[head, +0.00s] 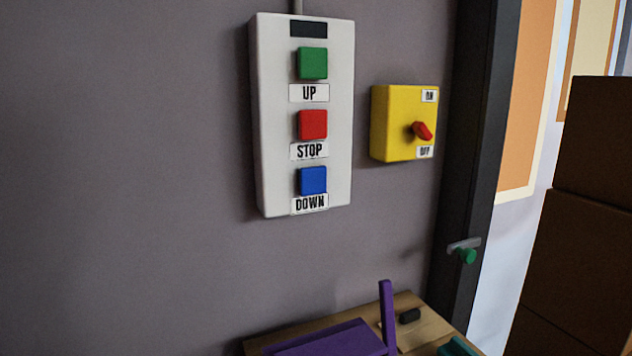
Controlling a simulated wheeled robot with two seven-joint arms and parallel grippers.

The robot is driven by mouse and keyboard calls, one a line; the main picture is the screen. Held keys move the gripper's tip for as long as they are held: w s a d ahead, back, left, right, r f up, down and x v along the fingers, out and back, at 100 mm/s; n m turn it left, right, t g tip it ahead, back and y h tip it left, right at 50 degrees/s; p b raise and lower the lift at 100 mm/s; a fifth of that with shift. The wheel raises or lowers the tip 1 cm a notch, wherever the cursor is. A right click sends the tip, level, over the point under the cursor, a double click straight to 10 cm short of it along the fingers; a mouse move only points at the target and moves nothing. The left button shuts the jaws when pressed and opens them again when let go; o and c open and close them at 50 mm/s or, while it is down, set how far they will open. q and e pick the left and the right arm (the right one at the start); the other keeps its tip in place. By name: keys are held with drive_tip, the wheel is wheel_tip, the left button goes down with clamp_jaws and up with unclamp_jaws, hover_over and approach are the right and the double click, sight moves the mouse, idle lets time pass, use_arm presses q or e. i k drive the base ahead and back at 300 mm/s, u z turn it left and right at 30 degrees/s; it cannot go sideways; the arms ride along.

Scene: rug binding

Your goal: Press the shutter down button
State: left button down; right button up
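A white control box (264,130) is mounted on the grey wall. It has a green UP button (313,63) at the top, a red STOP button (313,125) in the middle and a blue DOWN button (313,180) at the bottom. Each button has a printed label below it; the DOWN label (310,203) sits directly under the blue button. The blue button is unobstructed, and nothing touches it. Neither of my grippers shows in the head view.
A yellow switch box (390,124) with a red knob (421,131) is right of the control box. A dark door frame (470,150) and stacked brown boxes (575,260) stand farther right.

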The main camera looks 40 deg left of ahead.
sight(313, 180)
drive_tip(key=z, duration=1.5)
drive_tip(key=i, duration=0.95)
drive_tip(key=u, duration=2.7)
